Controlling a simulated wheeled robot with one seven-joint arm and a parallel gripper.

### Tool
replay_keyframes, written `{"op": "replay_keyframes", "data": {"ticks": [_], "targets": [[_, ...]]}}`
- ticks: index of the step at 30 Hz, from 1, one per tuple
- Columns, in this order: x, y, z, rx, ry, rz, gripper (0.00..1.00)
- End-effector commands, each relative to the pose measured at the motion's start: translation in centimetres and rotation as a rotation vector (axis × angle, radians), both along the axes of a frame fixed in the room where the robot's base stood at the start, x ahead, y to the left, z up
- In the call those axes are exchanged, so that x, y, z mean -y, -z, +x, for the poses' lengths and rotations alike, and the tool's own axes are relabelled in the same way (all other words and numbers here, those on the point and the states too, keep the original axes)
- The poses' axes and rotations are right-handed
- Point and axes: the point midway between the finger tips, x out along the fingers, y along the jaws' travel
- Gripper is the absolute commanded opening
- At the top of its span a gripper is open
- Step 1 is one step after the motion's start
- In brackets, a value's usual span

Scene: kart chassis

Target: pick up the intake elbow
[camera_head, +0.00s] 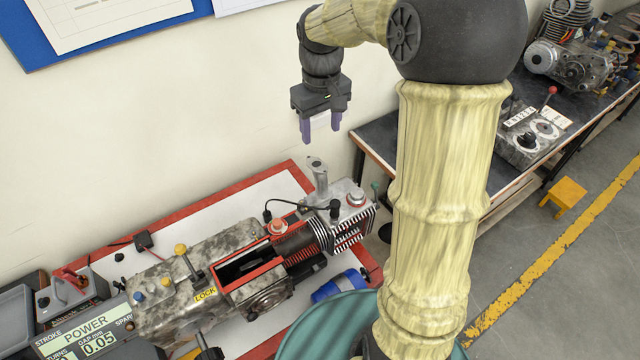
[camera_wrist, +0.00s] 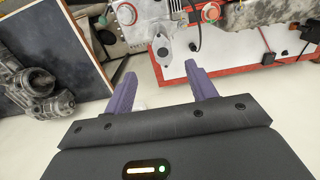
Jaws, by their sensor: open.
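The intake elbow appears to be the short grey pipe piece (camera_head: 317,174) with a flanged top, standing at the back edge of the engine by the cylinder. In the wrist view its grey flange (camera_wrist: 161,48) shows just beyond the fingertips, roughly between them. My gripper (camera_head: 321,132) has two purple fingers pointing down, apart and empty. It hangs above the elbow in the head view, with a clear gap. In the wrist view my gripper (camera_wrist: 160,68) is open, with nothing between the fingers.
The engine (camera_head: 178,290) lies on a white board with a red border (camera_head: 290,172). A black cable (camera_head: 300,207) arches to the spark plug close to the elbow. A dark-topped bench (camera_head: 380,142) stands to the right. The wall is behind.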

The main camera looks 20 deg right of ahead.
Motion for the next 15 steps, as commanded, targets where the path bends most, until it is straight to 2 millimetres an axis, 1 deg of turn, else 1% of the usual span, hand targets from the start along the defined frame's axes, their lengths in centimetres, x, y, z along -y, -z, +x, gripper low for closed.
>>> {"op": "replay_keyframes", "data": {"ticks": [1, 9, 15], "targets": [[0.0, 0.8, -0.1, -0.007, 0.000, 0.001, 0.56], [0.0, 5.6, -0.1, -0.007, -0.001, 0.001, 0.56], [0.0, 8.8, -0.1, -0.004, -0.001, 0.000, 0.56]]}}
